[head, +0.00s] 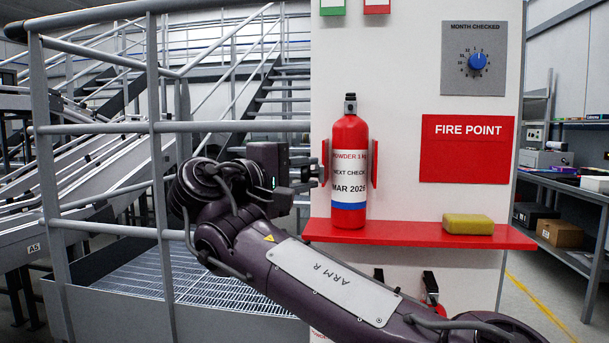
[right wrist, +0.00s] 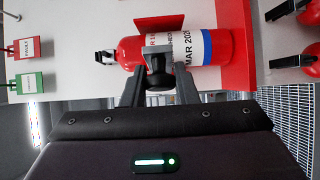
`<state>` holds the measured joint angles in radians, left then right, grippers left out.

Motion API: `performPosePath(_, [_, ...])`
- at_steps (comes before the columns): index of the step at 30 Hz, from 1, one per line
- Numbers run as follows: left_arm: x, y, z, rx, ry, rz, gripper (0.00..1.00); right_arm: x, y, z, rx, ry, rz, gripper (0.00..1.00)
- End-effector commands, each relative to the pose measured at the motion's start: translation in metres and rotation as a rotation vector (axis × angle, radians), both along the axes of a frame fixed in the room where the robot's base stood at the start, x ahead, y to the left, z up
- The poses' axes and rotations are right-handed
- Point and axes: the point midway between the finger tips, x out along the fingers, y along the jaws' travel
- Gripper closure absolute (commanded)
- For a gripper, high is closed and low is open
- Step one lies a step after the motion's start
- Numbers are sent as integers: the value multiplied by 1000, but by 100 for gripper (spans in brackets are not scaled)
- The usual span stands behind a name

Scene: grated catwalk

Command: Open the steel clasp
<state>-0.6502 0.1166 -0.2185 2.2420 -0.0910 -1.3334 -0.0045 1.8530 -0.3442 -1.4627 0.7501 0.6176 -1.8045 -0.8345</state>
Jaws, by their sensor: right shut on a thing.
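The red fire extinguisher (head: 350,170) stands upright on a red shelf (head: 420,234), between two red side plates. My right gripper (head: 312,172) is at the left side plate (head: 325,163), level with the extinguisher's label. In the right wrist view its fingers (right wrist: 160,82) are shut on a small dark, rounded part with grey metal beside it (right wrist: 150,60), which I take as the steel clasp. The fingers hide much of it, so I cannot tell if it is latched. The extinguisher (right wrist: 185,47) lies sideways behind it in that view. My left gripper is out of view.
A yellow sponge (head: 468,224) lies on the shelf to the right. A FIRE POINT sign (head: 467,148) and a dial panel (head: 474,58) are on the white board. Grey railings (head: 153,150) stand to the left. Red-and-black items hang below the shelf.

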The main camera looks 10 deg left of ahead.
Motion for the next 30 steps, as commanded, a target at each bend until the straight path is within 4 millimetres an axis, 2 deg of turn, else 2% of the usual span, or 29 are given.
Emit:
performPosePath(6, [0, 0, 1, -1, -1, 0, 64, 0, 0, 1, 0, -1, 1, 96])
performPosePath(7, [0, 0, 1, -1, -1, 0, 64, 0, 0, 1, 0, -1, 1, 70])
performPosePath(11, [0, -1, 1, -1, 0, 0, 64, 0, 0, 1, 0, -1, 1, 53])
performPosePath(24, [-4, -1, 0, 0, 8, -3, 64, 0, 0, 0, 0, 0, 3, 53])
performPosePath(30, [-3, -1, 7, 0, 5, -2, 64, 0, -4, 2, 1, 1, 45, 53])
